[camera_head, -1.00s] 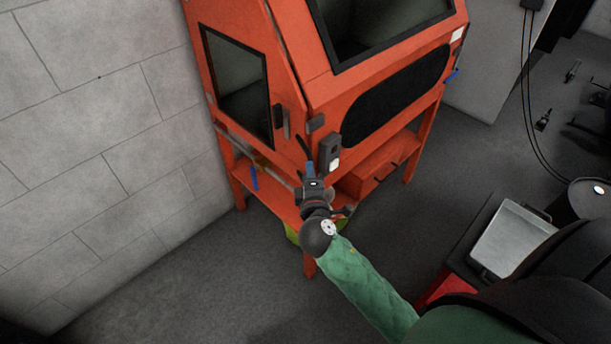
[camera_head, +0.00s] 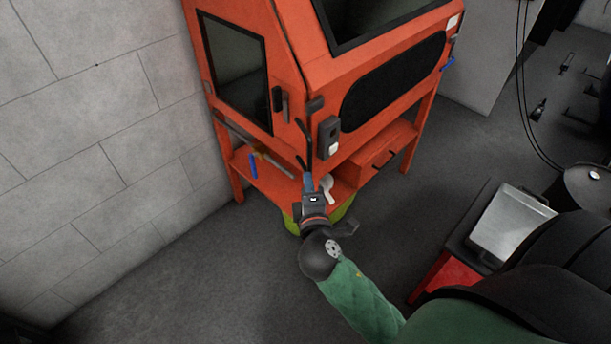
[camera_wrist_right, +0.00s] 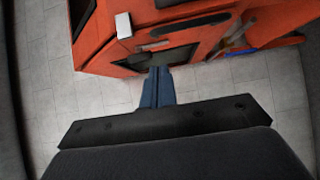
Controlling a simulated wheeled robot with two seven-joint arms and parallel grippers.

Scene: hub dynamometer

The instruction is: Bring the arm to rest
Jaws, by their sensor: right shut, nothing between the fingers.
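My right gripper (camera_head: 308,183) points up the picture toward the orange cabinet, with my green-sleeved arm behind it at the lower right. Its blue fingers are together with nothing between them; they also show in the right wrist view (camera_wrist_right: 158,86). In the head view the fingers overlap the front corner of the cabinet's lower shelf; I cannot tell whether they touch it. My left gripper is not in view.
The orange blast cabinet (camera_head: 305,95) has a switch box (camera_head: 328,137) on its front corner. A white-headed tool (camera_head: 327,187) lies on its shelf, and a green tub (camera_head: 342,211) stands below. A metal tray (camera_head: 510,228) is at the right. Floor at the lower left is clear.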

